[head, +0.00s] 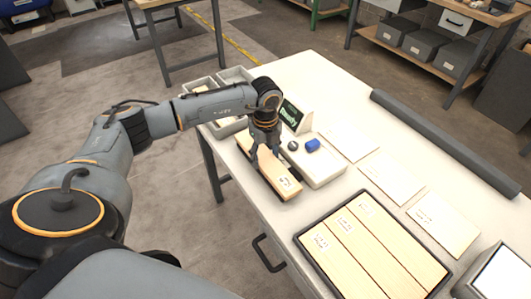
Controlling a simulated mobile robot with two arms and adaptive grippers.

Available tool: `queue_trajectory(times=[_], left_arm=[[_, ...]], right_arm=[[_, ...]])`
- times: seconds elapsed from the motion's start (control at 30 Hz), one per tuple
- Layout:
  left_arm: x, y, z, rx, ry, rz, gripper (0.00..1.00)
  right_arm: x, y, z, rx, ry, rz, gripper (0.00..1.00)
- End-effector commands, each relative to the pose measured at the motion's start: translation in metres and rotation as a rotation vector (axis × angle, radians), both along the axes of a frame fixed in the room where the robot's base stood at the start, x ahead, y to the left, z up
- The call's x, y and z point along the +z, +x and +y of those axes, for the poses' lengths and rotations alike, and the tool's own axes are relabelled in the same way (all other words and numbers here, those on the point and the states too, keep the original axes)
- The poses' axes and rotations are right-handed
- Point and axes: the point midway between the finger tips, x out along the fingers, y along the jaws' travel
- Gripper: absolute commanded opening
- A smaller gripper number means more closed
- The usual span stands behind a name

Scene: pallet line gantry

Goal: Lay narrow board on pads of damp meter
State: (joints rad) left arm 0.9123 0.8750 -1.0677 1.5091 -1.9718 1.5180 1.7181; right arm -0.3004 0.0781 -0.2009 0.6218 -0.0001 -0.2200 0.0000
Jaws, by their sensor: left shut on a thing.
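A narrow light-wood board (285,182) with a small label lies lengthwise at the left edge of the white table. My left gripper (265,158) points down from above and is shut on the board. A dark base shows along the board's edges; the gripper and board hide most of it, and I cannot tell whether the board touches its pads. A unit with a green display (290,114), seemingly the damp meter's, stands just behind the gripper. My right gripper is not in view.
A dark-rimmed tray (300,240) with labelled boards lies at the front. Pale sheets lie mid-table. A long dark roll (440,140) lies along the far right edge.

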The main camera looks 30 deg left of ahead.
Motion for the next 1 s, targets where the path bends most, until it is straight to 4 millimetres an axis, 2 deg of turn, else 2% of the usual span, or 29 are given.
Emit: queue_trajectory(times=[0.4, 0.43, 0.5, 0.53, 0.83, 1.0], left_arm=[[-0.008, 0.001, 0.000, -0.001, 0.000, -0.001, 0.19], [-0.007, 0.000, 0.000, -0.001, 0.000, -0.001, 0.62], [-0.007, 0.000, 0.000, -0.001, 0.000, -0.001, 0.76], [-0.007, 0.000, 0.000, -0.001, 0.000, -0.001, 0.79], [-0.006, 0.000, 0.000, -0.001, 0.000, -0.001, 0.79], [0.008, 0.002, 0.000, -0.001, -0.001, -0.004, 0.79]], right_arm=[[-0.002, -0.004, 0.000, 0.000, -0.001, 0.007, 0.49], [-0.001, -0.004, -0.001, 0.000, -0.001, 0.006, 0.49], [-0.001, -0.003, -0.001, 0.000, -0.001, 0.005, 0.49], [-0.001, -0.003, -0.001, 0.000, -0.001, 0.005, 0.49], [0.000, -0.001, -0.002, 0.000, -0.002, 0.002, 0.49], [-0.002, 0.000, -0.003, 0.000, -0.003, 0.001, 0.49]])
